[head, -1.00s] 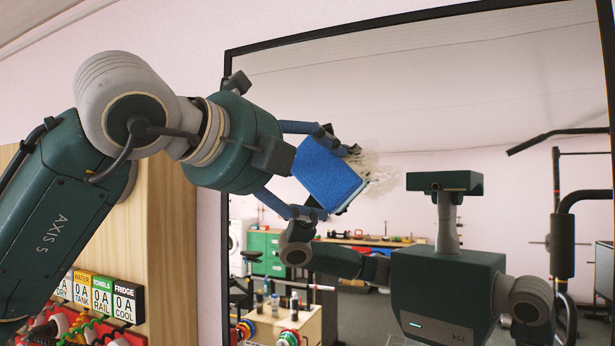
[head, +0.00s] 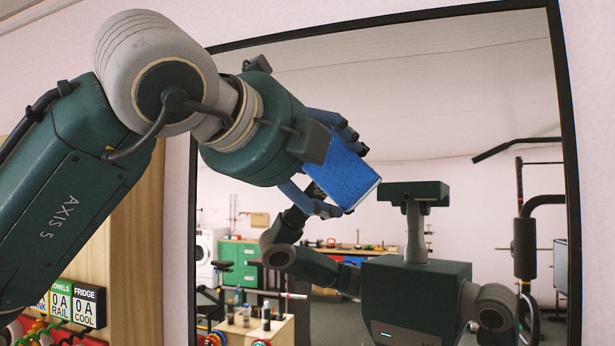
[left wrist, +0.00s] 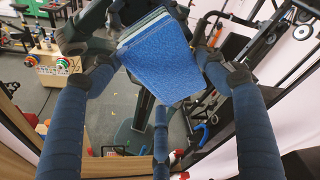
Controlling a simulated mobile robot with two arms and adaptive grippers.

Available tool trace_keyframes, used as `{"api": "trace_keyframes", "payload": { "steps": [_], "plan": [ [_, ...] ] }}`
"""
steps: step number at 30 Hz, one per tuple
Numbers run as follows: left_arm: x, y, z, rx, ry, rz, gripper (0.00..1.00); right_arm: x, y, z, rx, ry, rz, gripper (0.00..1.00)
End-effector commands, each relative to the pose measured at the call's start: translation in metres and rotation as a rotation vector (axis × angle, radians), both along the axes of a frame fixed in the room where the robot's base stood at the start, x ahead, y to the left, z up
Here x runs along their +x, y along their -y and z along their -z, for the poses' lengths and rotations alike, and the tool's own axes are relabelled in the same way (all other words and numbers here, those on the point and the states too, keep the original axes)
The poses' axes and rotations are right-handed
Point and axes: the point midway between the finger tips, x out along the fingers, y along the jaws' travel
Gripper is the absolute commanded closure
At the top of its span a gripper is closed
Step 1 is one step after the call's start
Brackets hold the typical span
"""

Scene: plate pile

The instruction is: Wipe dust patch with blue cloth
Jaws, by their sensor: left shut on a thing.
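The blue cloth (head: 346,174) is a thick folded pad in front of the large mirror (head: 450,75). My left gripper (head: 338,176) is shut on it, with one finger above and one below. In the left wrist view the cloth (left wrist: 165,62) sits between the fingertips of my left gripper (left wrist: 160,65). I cannot tell whether the cloth touches the glass. No dust patch shows on the visible glass; the glass behind the cloth and gripper is hidden. My right gripper is not in view.
The mirror's black frame (head: 565,150) stands on a pale pink wall. The glass reflects my own body, a workbench and gym equipment. Labelled signs (head: 72,304) and coloured items are at lower left, beside a wooden panel (head: 150,240).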

Motion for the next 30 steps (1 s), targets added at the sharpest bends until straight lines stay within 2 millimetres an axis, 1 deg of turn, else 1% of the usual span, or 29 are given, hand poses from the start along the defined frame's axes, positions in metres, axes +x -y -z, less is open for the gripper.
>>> {"api": "trace_keyframes", "payload": {
  "steps": [7, 15, 18, 26, 30],
  "plan": [
    [-0.002, 0.008, 0.0, -0.002, -0.001, 0.0, 0.47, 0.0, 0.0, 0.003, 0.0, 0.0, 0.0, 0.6],
    [-0.009, 0.031, 0.001, 0.001, -0.001, 0.0, 0.47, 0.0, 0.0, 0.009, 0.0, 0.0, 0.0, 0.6],
    [-0.011, 0.037, 0.001, 0.0, -0.001, -0.001, 0.47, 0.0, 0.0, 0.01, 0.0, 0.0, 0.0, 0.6],
    [-0.013, 0.036, 0.002, -0.001, -0.001, -0.002, 0.47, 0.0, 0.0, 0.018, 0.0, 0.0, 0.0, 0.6],
    [-0.009, 0.029, 0.001, -0.002, -0.002, -0.006, 0.47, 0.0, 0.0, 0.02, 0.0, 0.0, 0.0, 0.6]
  ]
}}
